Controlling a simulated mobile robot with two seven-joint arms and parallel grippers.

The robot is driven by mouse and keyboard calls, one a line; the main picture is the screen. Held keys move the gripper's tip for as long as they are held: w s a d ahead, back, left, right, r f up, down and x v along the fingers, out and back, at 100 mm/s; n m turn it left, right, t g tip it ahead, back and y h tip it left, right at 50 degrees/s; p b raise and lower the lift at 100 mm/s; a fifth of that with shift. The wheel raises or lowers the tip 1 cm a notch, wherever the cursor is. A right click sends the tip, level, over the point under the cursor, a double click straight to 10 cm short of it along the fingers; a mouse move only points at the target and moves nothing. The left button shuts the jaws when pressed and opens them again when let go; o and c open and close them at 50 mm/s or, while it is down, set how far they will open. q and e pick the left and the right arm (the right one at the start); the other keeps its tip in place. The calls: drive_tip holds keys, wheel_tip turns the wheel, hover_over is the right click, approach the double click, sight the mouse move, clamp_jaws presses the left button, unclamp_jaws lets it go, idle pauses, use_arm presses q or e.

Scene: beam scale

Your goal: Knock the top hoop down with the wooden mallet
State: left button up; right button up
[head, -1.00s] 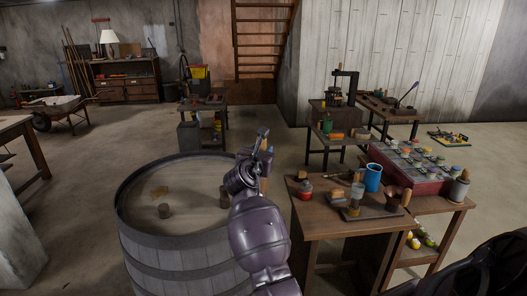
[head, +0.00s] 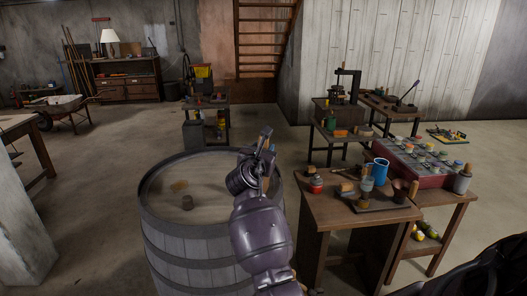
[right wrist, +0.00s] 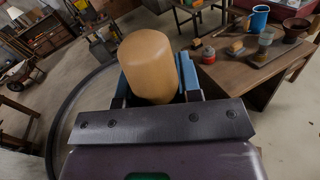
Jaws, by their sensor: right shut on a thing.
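The grey wooden barrel (head: 165,250) stands upright at the lower middle of the head view. Its top hoop (head: 180,229) is a dark band just under the rim; my right arm hides its right part. My right gripper (head: 266,146) is raised over the barrel's far right side. In the right wrist view, a smooth tan wooden end of the mallet (right wrist: 150,62) sits between the blue-edged jaws (right wrist: 158,82), which are shut on it. The rest of the mallet is hidden. A dark barrel edge curves at left in that view. My left gripper is out of view.
Right of the barrel stands a wooden table (head: 345,215) with a blue mug (head: 380,171), a red-based jar (head: 316,184) and small tools. A red crate (head: 425,165) is behind it. Floor left of the barrel (head: 90,200) is clear.

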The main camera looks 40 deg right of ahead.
drive_tip(key=shift+d+f, duration=0.15)
drive_tip(key=shift+f, duration=0.95)
wheel_tip(320, 180, down, 3)
drive_tip(key=b, duration=0.3)
drive_tip(key=shift+r, duration=0.15)
drive_tip(key=shift+f+b, duration=0.4)
drive_tip(key=shift+b, duration=0.25)
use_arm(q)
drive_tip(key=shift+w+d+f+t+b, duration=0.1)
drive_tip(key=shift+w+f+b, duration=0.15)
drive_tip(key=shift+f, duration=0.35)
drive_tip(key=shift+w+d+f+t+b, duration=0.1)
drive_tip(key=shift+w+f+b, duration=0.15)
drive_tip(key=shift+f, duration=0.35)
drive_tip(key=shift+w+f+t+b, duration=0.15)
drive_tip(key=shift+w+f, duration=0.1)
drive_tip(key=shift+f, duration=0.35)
use_arm(e)
drive_tip(key=shift+f, duration=0.55)
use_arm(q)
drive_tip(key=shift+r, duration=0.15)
use_arm(e)
drive_tip(key=shift+r, duration=0.1)
drive_tip(key=shift+f, duration=0.2)
